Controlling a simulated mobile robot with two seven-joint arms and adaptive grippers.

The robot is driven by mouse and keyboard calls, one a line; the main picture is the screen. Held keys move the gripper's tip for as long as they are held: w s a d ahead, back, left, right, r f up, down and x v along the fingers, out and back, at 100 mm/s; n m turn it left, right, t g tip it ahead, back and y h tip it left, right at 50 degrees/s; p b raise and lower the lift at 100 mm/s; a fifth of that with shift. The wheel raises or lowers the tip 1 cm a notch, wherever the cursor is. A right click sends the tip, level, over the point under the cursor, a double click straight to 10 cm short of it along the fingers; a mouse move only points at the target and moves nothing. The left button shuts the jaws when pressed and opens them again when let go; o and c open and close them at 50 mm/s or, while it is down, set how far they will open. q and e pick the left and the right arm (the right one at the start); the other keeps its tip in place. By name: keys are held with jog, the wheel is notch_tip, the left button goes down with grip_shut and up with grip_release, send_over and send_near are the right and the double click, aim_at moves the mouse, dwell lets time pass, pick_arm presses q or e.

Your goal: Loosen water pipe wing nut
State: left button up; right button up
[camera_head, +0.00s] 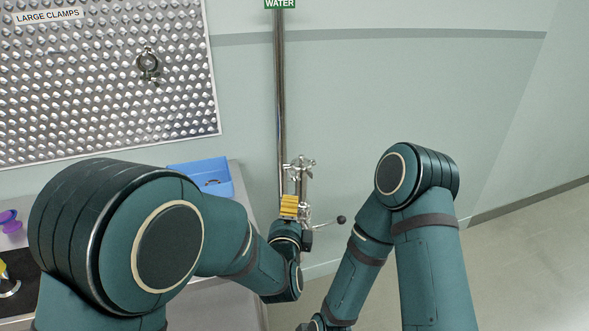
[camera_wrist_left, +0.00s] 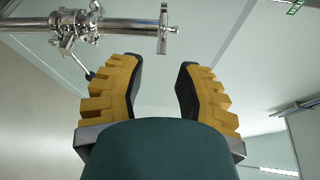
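The steel water pipe (camera_head: 280,110) runs down the wall under a green WATER sign (camera_head: 279,4). Near its lower end is a shiny clamp (camera_head: 301,164); its wing nut is too small to tell apart. A lever with a black ball knob (camera_head: 341,219) sticks out to the right below it. My left gripper (camera_head: 289,206) is in front of the pipe's lower end. In the left wrist view the left gripper (camera_wrist_left: 160,80) is open with nothing between its yellow fingers. The pipe (camera_wrist_left: 125,25), its end flange (camera_wrist_left: 164,28) and a clamp (camera_wrist_left: 72,28) lie beyond the fingertips, apart from them. My right gripper is out of view.
A perforated metal board (camera_head: 110,85) labelled LARGE CLAMPS holds one clamp (camera_head: 148,66) at the upper left. A blue bin (camera_head: 205,178) stands on the counter (camera_head: 238,180) left of the pipe. The floor at the right (camera_head: 530,250) is clear.

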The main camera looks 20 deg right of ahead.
aim_at(293, 178)
pick_arm(q)
jog(key=x, duration=0.4)
jog(key=b+x, duration=0.1)
jog(key=x, duration=0.9)
jog(key=shift+d+r, duration=0.15)
jog(key=shift+r, duration=0.15)
jog(key=shift+s, duration=0.1)
grip_shut()
